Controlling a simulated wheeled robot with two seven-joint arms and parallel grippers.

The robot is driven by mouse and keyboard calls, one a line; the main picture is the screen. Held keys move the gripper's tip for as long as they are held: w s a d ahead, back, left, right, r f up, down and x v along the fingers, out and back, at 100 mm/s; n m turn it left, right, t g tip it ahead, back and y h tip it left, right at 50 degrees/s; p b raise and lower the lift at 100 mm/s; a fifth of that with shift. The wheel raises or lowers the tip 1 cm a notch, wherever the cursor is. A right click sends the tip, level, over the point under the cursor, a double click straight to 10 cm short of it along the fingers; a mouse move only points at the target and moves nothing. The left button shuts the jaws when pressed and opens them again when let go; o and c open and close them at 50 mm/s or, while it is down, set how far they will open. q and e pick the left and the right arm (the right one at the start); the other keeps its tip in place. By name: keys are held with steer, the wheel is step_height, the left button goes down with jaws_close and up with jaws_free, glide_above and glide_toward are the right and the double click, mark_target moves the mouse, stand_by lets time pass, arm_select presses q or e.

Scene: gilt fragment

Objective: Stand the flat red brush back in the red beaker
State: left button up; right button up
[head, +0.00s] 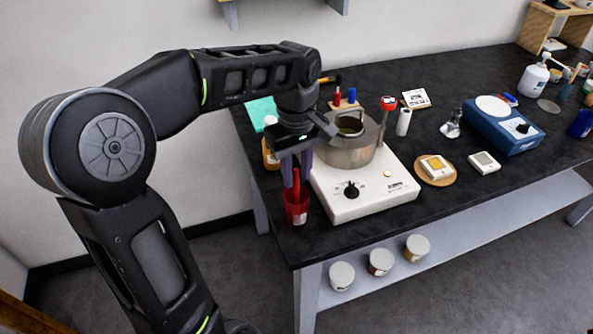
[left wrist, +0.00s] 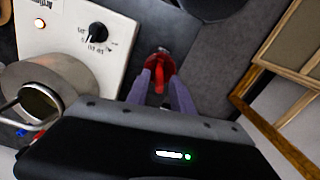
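The red beaker (head: 297,210) stands at the left front edge of the dark bench, beside the white hotplate. The flat red brush (head: 296,184) is upright with its lower end inside the beaker. In the left wrist view the beaker (left wrist: 163,60) and the brush (left wrist: 159,86) show beyond my fingers. My left gripper (head: 297,178) points down above the beaker. Its two purplish fingers (left wrist: 159,80) are apart, one on each side of the brush, with gaps visible beside it. The brush's lower end is hidden by the beaker. My right gripper is not in view.
The white hotplate (head: 375,199) with a metal pot (head: 349,153) stands close right of the beaker. An amber bottle (head: 270,158) is just behind my gripper. A blue device (head: 503,128) and small containers stand farther right. The bench edge is close to the beaker.

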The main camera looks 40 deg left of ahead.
arm_select(q)
steer(key=shift+o, duration=0.8)
stand_by(0.4)
